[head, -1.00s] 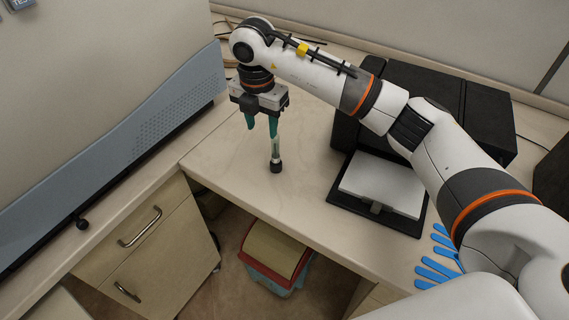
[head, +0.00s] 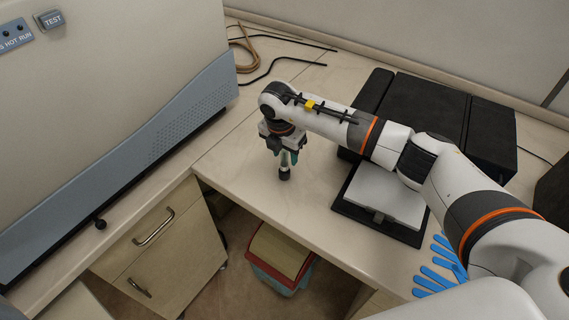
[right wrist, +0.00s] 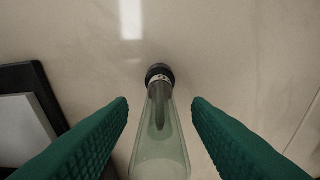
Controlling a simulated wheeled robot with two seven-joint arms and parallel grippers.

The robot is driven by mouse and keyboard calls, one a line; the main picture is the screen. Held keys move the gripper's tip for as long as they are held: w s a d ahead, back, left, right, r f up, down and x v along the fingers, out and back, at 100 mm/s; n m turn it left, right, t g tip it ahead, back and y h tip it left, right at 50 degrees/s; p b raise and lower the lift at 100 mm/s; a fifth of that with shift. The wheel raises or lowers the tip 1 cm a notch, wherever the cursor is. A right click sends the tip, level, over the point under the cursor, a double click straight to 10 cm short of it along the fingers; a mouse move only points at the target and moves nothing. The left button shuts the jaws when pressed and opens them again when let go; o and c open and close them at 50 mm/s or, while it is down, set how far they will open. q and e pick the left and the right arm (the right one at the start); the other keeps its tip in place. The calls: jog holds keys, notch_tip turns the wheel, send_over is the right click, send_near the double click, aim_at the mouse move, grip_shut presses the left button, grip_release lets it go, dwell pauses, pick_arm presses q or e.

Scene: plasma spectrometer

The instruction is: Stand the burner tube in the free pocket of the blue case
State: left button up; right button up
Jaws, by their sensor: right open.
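The burner tube (head: 284,172) stands upright on the bench top, dark end down, below my right gripper (head: 282,156). In the right wrist view the tube (right wrist: 160,140) is clear glass with a metal collar and a black end. It lies between the two green fingers of the right gripper (right wrist: 160,103), with a gap on both sides. The right gripper is open and points down around the tube's upper part. My left gripper is not in view. The blue case is not in any view.
A black device with a pale plate (head: 385,194) stands to the right of the tube, under my right arm. Blue gloves (head: 440,268) lie near the bench's front edge. The large spectrometer housing (head: 110,80) is at left. Cables (head: 262,72) lie at the back. Bench around the tube is clear.

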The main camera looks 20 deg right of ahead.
jog(key=shift+f, duration=0.35)
grip_shut()
jog(key=shift+r, duration=0.1)
